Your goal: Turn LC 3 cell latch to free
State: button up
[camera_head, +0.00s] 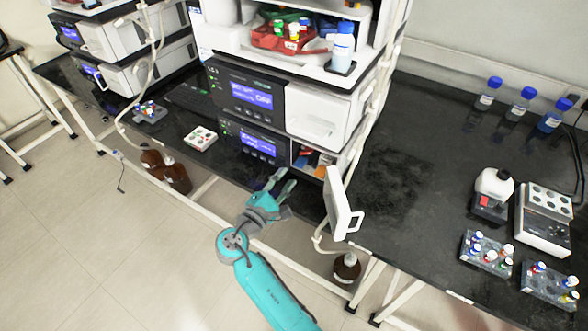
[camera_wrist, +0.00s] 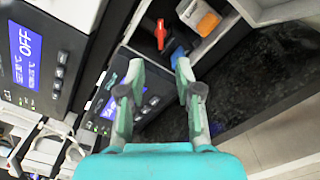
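A small red lever (camera_wrist: 161,35), which looks like the cell latch, stands in the open compartment of the lower instrument unit (camera_head: 254,142). In the wrist view it lies just beyond my fingertips, roughly centred between them. A blue part (camera_wrist: 179,56) is close beside it. Which LC number this unit carries is not readable. My gripper (camera_wrist: 161,68) is open and empty, its two teal fingers apart. In the head view my gripper (camera_head: 283,182) is in front of the lower unit, left of the open compartment. The lever is too small to make out surely there.
A white door (camera_head: 341,205) with a handle stands swung open right of my gripper. An orange-and-white part (camera_wrist: 205,20) sits in the compartment. Tubing (camera_head: 372,110) hangs along the stack's right side. Sample racks (camera_head: 487,252) and bottles stand on the right bench.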

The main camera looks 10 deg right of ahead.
aim_at(306, 153)
jog(key=x, duration=1.1)
jog(key=shift+s, duration=0.1)
jog(key=shift+c, duration=0.2)
grip_shut()
